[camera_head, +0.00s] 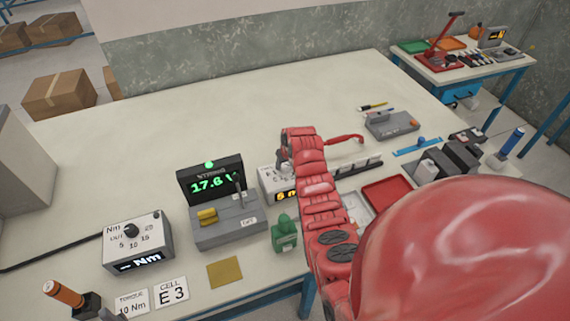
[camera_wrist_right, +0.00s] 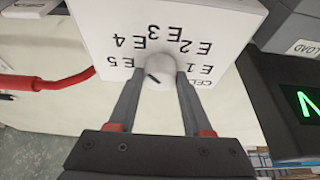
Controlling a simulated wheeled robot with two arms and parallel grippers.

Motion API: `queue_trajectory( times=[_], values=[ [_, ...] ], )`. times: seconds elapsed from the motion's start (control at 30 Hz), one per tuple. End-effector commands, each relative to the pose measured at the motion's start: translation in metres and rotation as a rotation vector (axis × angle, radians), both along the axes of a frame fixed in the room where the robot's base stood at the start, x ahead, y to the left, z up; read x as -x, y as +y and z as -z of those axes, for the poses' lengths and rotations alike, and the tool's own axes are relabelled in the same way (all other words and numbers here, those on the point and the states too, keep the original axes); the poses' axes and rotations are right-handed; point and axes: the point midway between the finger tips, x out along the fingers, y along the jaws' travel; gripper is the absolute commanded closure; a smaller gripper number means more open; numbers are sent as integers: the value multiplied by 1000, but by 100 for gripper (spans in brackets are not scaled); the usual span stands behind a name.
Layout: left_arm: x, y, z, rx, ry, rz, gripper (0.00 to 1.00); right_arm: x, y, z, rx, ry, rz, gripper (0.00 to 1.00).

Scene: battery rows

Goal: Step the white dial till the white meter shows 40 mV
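The white box (camera_head: 268,182) with an amber display (camera_head: 286,196) stands in the middle of the bench in the head view. My right arm hides part of it, and only a piece of the reading shows, not clear enough to read. In the right wrist view the white box face (camera_wrist_right: 105,25) carries labels E1 to E5, upside down. The white dial (camera_wrist_right: 160,70) on it has a short dark mark. My right gripper (camera_wrist_right: 161,78) has one finger on each side of the dial, and both fingertips appear to touch it. My left gripper is not in view.
A black meter reading green 17.6 (camera_head: 212,184) stands left of the white box, on a grey unit (camera_head: 228,222). A green object (camera_head: 284,236) is in front. A grey torque box (camera_head: 138,242) is at left, a red tray (camera_head: 387,193) at right. The bench's back is clear.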

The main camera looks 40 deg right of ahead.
Motion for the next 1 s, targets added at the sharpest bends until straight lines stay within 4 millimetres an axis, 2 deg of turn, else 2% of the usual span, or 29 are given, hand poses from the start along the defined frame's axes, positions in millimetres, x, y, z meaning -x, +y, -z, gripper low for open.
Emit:
queue_trajectory(
  times=[0.03,0.2,0.47,0.67,1.0],
  values=[
    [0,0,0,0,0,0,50,0,0,0,0,0,0,73],
    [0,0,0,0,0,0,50,0,0,0,0,0,0,100],
    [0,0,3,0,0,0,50,0,0,1,0,0,23,100],
    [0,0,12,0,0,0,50,-1,2,2,2,-2,109,100],
    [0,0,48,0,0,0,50,-2,3,7,1,-1,386,100]
  ],
)
